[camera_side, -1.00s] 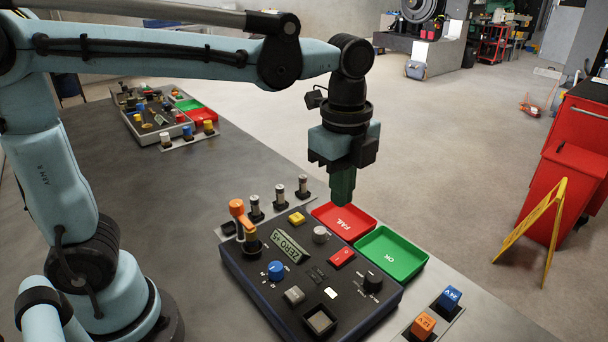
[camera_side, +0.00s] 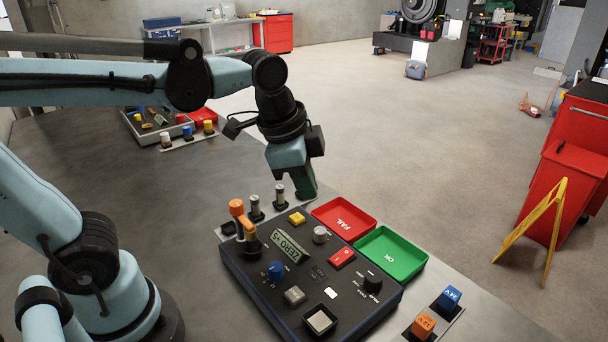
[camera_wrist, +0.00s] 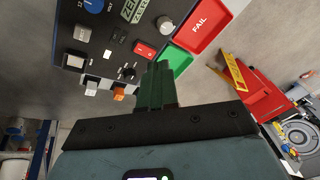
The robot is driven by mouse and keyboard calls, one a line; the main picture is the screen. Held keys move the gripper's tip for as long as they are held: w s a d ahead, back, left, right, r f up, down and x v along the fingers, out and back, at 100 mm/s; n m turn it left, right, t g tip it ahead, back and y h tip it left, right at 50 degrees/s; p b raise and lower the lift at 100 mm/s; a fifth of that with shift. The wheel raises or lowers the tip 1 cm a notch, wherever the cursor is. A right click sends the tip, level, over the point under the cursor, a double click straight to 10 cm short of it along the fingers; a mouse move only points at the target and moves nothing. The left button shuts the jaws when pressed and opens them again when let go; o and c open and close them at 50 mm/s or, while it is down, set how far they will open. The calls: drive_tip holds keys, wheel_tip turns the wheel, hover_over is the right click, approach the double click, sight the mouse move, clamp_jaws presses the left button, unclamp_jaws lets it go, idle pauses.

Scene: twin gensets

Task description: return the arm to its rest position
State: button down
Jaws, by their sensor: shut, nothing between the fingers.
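My gripper (camera_side: 305,190) has dark green fingers and is shut and empty. In the wrist view the closed fingers (camera_wrist: 157,85) point toward the panel and the trays. The panel carries a display reading ZERO-S (camera_side: 289,246), a blue knob (camera_side: 275,270), a red switch (camera_side: 342,257) and a black knob (camera_side: 372,281).
A red FAIL tray (camera_side: 343,219) and a green OK tray (camera_side: 391,253) lie beside the panel. An orange-handled lever (camera_side: 238,212) stands at its left corner. Orange (camera_side: 424,325) and blue (camera_side: 449,297) blocks sit at right.

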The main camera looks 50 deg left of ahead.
drive_tip(key=s+a+f+n+t, duration=0.2)
drive_tip(key=a+f+n+t, duration=0.1)
drive_tip(key=n, duration=0.6)
drive_tip(key=shift+s+a+f+t+y, duration=0.3)
drive_tip(key=shift+s+a+f, duration=0.05)
drive_tip(key=shift+a, duration=0.55)
